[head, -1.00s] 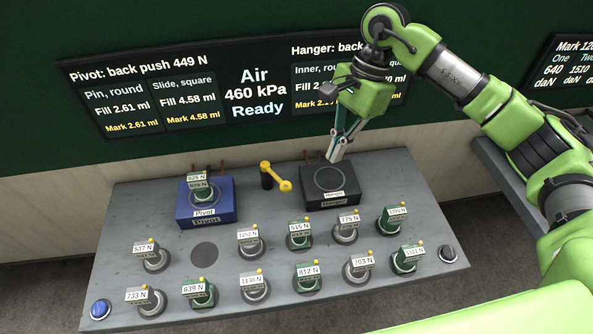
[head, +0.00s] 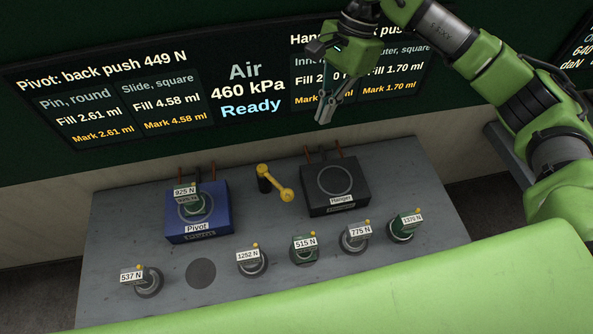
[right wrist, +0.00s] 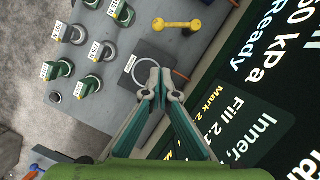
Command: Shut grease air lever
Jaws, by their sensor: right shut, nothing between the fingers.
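The yellow lever (head: 274,184) stands on a black post at the back of the grey table, between the blue Pivot block and the black Hanger block. Its arm slants from the post toward the front right. In the right wrist view the lever (right wrist: 177,24) is at the top, ahead of the fingertips. My right gripper (head: 325,115) is shut and empty, raised above and behind the Hanger block, in front of the wall display. Its fingertips (right wrist: 160,72) meet in the right wrist view, apart from the lever. My left gripper is not in view.
The blue Pivot block (head: 185,235) carries a 925 N piece. The black Hanger block (head: 358,197) has an empty ring on top. Several labelled pieces stand in a row in front. The display (head: 245,128) reads Air 460 kPa Ready.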

